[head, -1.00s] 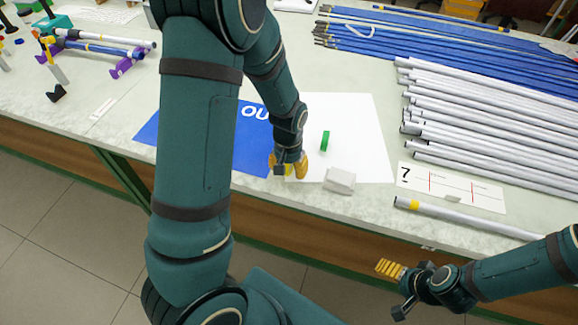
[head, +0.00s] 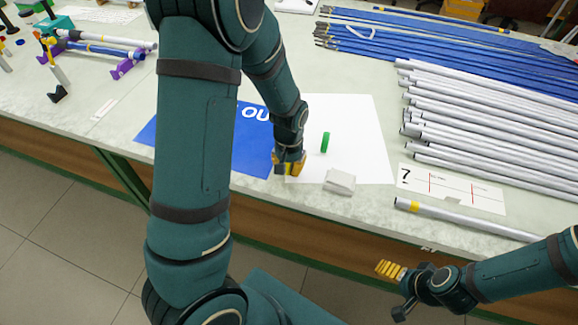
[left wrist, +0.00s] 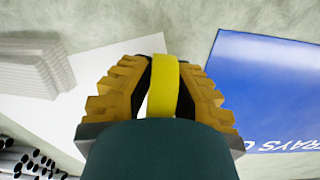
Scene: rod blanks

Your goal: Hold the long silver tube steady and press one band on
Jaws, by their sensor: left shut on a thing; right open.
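My left gripper (head: 289,165) is shut on a yellow band (left wrist: 163,86), low over the white sheet beside the blue sheet's edge. In the left wrist view the band stands upright between the two yellow fingers. A green band (head: 325,142) stands on the white sheet to the right of this gripper. A long silver tube (head: 470,219) lies near the table's front edge, with a yellow band (head: 412,205) near its left end. My right gripper (head: 390,270) is open and empty, in front of the table edge, below the tube.
A small pale block (head: 340,181) lies on the white sheet (head: 365,130). Several silver tubes (head: 480,125) and blue tubes (head: 440,55) lie at the right and back. A card marked 7 (head: 450,188) lies behind the front tube. A purple-footed rack (head: 120,68) stands at the left.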

